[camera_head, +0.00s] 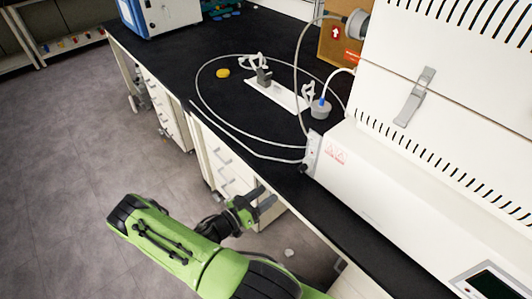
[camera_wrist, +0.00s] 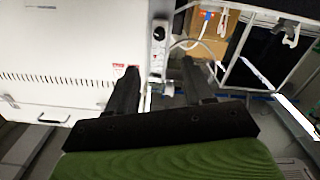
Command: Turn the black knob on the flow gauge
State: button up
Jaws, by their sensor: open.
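The flow gauge (camera_wrist: 157,62) is a narrow pale panel in the wrist view. Its black knob (camera_wrist: 159,33) sits near its upper end. In the head view the gauge (camera_head: 312,152) is small, at the near left corner of the white machine, and its knob is too small to make out clearly. My gripper (camera_wrist: 159,68) is open, and in the wrist view its two dark fingers stand on either side of the gauge's lower part, with nothing between them. In the head view my gripper (camera_head: 263,197) is in front of the bench, apart from the gauge.
The white machine (camera_head: 385,190) stands on the black bench top (camera_head: 165,60). A thin hose (camera_head: 208,105) loops over the bench. A white stand (camera_head: 275,92), a yellow object (camera_head: 223,73) and a cardboard box (camera_head: 338,45) are there. Drawers (camera_head: 235,175) front the bench.

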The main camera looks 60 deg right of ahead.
aim_at(300, 170)
jog(key=x, duration=1.5)
jog(key=shift+s+d+r, duration=0.15)
jog(key=shift+d+r, duration=0.1)
jog(key=shift+d, duration=0.1)
grip_shut()
